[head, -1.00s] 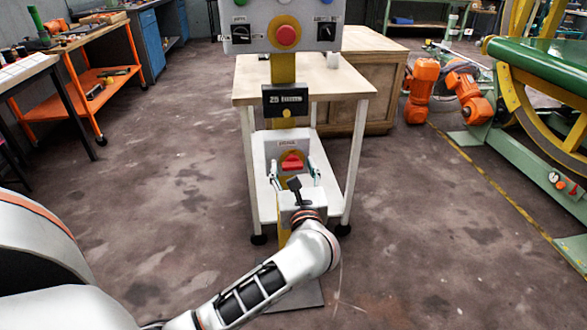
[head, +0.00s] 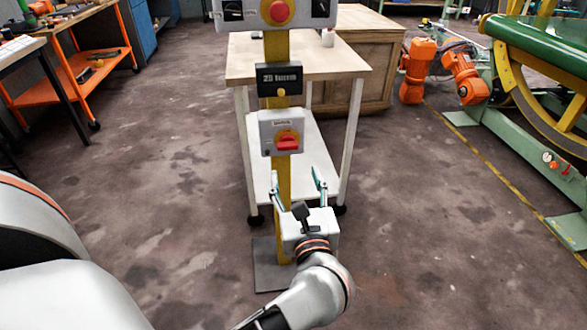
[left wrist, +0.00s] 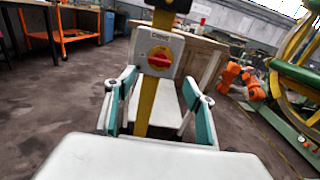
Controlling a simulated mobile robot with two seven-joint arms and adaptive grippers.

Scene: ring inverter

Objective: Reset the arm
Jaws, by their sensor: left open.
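My left gripper (head: 298,190) is open, its two teal-and-grey fingers spread apart and empty, low in front of the yellow post (head: 276,185). In the left wrist view the fingers (left wrist: 162,105) stand either side of the post, which appears beyond them. A grey box with a red rotary switch on a yellow disc (head: 286,143) is on the post above and behind the fingers; it also shows in the left wrist view (left wrist: 160,57). My right gripper is not in view.
Higher on the post are a black labelled box (head: 280,80) and a control panel with a red button (head: 279,12). A white-legged table (head: 240,75) stands behind. Orange robot arms (head: 418,70) and a green machine (head: 550,50) are right. Floor on both sides is clear.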

